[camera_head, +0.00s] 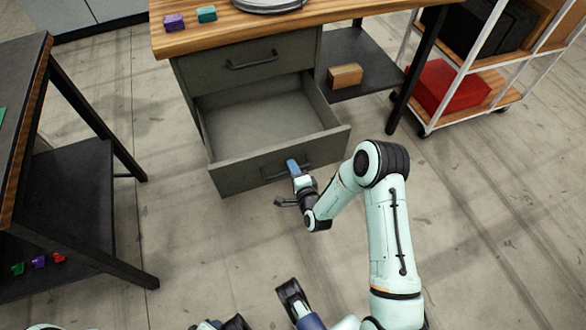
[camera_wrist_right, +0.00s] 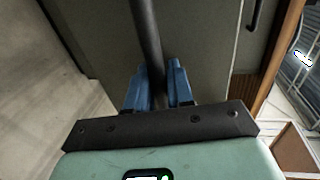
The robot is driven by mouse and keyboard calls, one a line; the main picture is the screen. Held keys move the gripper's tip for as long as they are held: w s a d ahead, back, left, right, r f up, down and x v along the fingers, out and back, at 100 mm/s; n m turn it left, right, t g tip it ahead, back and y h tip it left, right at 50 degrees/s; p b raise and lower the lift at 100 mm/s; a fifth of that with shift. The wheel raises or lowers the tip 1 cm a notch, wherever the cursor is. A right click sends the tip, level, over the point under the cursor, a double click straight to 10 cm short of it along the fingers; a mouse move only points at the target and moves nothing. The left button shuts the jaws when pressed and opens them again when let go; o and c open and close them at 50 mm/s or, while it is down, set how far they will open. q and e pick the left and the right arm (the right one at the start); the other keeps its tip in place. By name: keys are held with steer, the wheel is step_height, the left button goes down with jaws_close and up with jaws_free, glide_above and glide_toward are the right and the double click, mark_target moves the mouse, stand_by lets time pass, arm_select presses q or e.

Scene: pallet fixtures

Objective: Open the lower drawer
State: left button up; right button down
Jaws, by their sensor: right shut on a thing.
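The lower drawer (camera_head: 235,178) of the grey cabinet is pulled well out, and its inside looks empty. Its dark bar handle (camera_head: 270,174) is on the front panel. The handle also shows in the right wrist view (camera_wrist_right: 146,35), running between the blue fingers. My right gripper (camera_head: 292,166) is at the drawer front, shut on this handle; it shows in the wrist view too (camera_wrist_right: 158,82). The upper drawer (camera_head: 225,68) is closed. Black and blue parts at the bottom edge of the head view seem to be mine; my left gripper's jaws cannot be made out.
A wooden top (camera_head: 300,22) covers the cabinet, with purple and teal blocks near its left corner. A brown box (camera_head: 345,76) lies on the shelf at right. A dark table (camera_head: 75,185) stands left; a cart (camera_head: 510,90) with a red box stands right. Floor before the drawer is clear.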

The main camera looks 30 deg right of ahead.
steer(key=c, duration=1.1)
jaws_free()
steer(key=shift+s, duration=0.1)
arm_select(q)
steer(key=s+r+p, duration=0.1)
steer(key=s+d+r, duration=0.1)
steer(key=shift+s+d+g+h+p, duration=0.15)
steer(key=shift+s+g+h+p, duration=0.15)
steer(key=shift+s+g+p, duration=0.1)
arm_select(e)
steer(key=v, duration=1.3)
steer(key=shift+a, duration=0.1)
